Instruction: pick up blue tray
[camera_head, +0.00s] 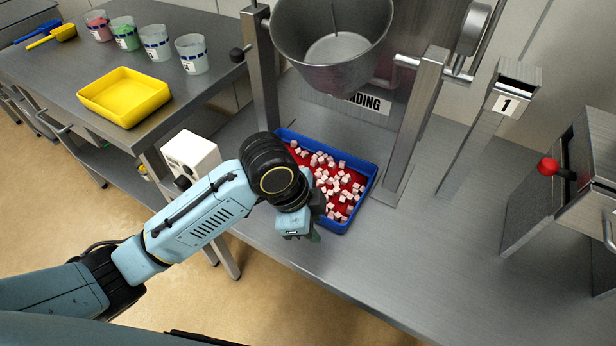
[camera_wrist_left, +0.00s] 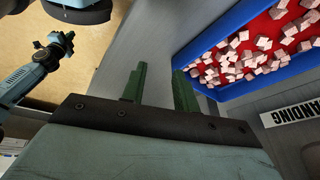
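The blue tray (camera_head: 363,192) lies on the steel bench under the metal bowl, with a red inside holding many small pinkish-white cubes. It also shows at the upper right in the left wrist view (camera_wrist_left: 243,86). My left gripper (camera_head: 314,232) is at the tray's near side, and the wrist hides the tray's left part in the head view. In the left wrist view its two green fingers (camera_wrist_left: 160,88) are apart with nothing seen between them. One fingertip is close to the tray's wall; contact cannot be told. My right gripper (camera_wrist_left: 60,45) shows small in the left wrist view.
A steel bowl (camera_head: 333,45) hangs above the tray, between upright posts. A post with a "1" label (camera_head: 505,103) and a machine with a red knob (camera_head: 547,166) stand right. A yellow tray (camera_head: 124,96) and several cups are on the left table. The front right bench is clear.

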